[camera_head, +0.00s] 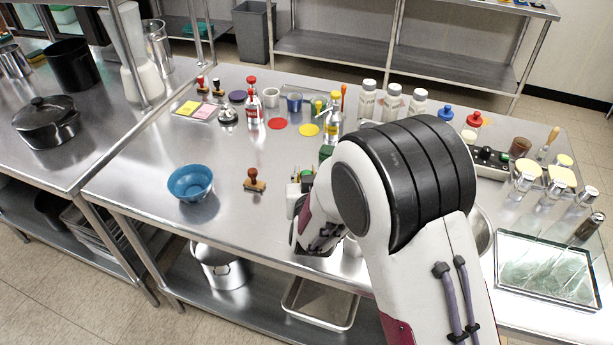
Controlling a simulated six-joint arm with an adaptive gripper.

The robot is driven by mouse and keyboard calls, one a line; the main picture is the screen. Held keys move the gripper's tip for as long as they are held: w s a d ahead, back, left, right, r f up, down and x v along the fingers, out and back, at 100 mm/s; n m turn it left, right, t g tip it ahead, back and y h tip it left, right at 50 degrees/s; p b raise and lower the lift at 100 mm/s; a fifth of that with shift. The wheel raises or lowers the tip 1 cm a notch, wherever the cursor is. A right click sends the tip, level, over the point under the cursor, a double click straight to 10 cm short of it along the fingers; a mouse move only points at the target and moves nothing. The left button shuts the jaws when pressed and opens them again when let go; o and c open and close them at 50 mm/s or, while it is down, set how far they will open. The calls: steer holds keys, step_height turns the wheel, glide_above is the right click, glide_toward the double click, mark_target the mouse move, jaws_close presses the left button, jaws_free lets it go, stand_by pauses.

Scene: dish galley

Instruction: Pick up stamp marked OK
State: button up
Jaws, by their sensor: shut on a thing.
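A wooden stamp (254,180) with a round brown handle stands upright on the steel table, right of the blue bowl. Two smaller stamps, one with a red handle (201,85) and one with a dark handle (217,88), stand at the back left by the coloured pads. No marking is readable on any of them, so I cannot tell which says OK.
A blue bowl (190,183) stands at the left. A small holder (297,190) with green items is close behind my gripper. Bottles (391,102) line the back. A glass-like tray (545,268) lies at the right. The table around the wooden stamp is clear.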

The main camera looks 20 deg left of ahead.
mark_target(306, 173)
steer(key=shift+r, duration=4.75)
jaws_close()
